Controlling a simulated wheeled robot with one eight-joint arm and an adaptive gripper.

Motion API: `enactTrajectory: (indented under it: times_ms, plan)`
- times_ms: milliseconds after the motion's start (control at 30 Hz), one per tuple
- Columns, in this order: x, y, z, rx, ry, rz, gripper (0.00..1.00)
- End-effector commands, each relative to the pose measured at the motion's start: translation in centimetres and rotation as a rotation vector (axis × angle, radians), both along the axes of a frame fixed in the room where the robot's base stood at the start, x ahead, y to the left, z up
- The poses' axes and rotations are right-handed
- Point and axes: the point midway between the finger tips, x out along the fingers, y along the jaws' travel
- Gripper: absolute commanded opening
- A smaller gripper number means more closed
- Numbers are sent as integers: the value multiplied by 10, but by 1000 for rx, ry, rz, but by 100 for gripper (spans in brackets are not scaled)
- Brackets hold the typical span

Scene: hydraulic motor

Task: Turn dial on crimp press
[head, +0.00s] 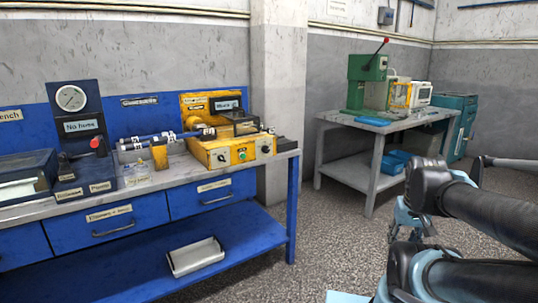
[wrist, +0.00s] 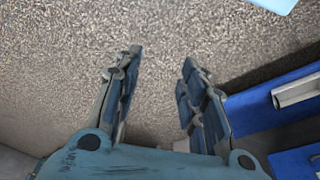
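A yellow machine (head: 230,145), which looks like the crimp press, stands at the right end of the blue workbench. Its front panel has a round dial at the left (head: 221,158), a green button (head: 242,155) in the middle and another round dial at the right (head: 265,149). The labels on it are too small to read. My gripper (wrist: 160,57) is open and empty, with its two fingers apart over the speckled floor. In the head view my arm is at the lower right, well away from the machine. The machine is not in the wrist view.
A pressure gauge (head: 71,98) and a blue hose assembly (head: 165,137) are on the workbench (head: 293,154). A grey tray (head: 196,257) lies on its lower shelf. A grey table (head: 370,126) with a green press (head: 366,82) stands behind. The floor between is clear.

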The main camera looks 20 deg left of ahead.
Motion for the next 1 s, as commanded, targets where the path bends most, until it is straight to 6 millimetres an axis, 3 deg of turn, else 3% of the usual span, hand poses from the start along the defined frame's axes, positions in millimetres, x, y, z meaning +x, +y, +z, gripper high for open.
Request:
enactTrajectory:
  times_ms: [100,267,600,1000]
  plan:
    - [-3,5,6,20,-22,-2,50]
    - [25,30,13,115,-65,-24,50]
    - [106,121,42,464,-166,-135,50]
    - [188,223,80,899,-174,-320,50]
